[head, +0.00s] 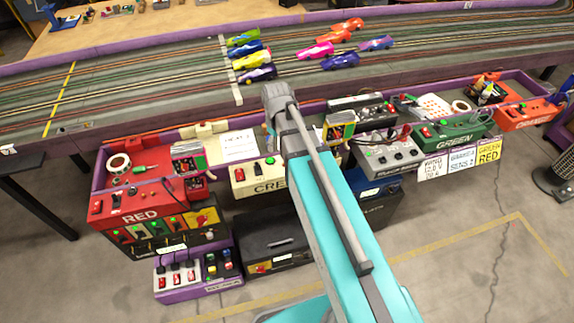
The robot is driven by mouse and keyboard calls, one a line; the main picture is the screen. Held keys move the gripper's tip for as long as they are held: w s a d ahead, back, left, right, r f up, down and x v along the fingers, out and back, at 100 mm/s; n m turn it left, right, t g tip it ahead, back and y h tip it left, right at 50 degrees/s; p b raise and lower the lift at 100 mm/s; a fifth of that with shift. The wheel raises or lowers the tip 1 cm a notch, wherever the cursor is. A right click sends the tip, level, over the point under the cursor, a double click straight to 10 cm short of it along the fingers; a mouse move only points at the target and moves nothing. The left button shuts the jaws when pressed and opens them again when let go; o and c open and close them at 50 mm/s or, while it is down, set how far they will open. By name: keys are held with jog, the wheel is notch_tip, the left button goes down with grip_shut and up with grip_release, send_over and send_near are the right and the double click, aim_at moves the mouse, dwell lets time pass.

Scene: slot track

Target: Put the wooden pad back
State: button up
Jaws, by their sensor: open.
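I cannot make out the wooden pad for certain. My gripper (271,130) hangs at the far end of my arm, over the shelf's back edge beside the track. It is small and partly hidden by my wrist, and no object shows in it. It is open. What lies directly behind my arm is hidden.
The slot track (130,85) runs across the back, with several toy cars (252,60) on it. Below stand a red control box (140,215), a cream box (258,178), a grey switch box (388,155) and a green box (455,135). The floor (450,270) at front right is clear.

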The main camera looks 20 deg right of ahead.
jog(key=s+m, duration=0.5)
jog(key=s, duration=0.5)
notch_tip(320, 180, up, 10)
jog(key=p, duration=1)
jog(key=shift+r+p, duration=0.25)
jog(key=shift+p, duration=0.05)
dwell(0.3)
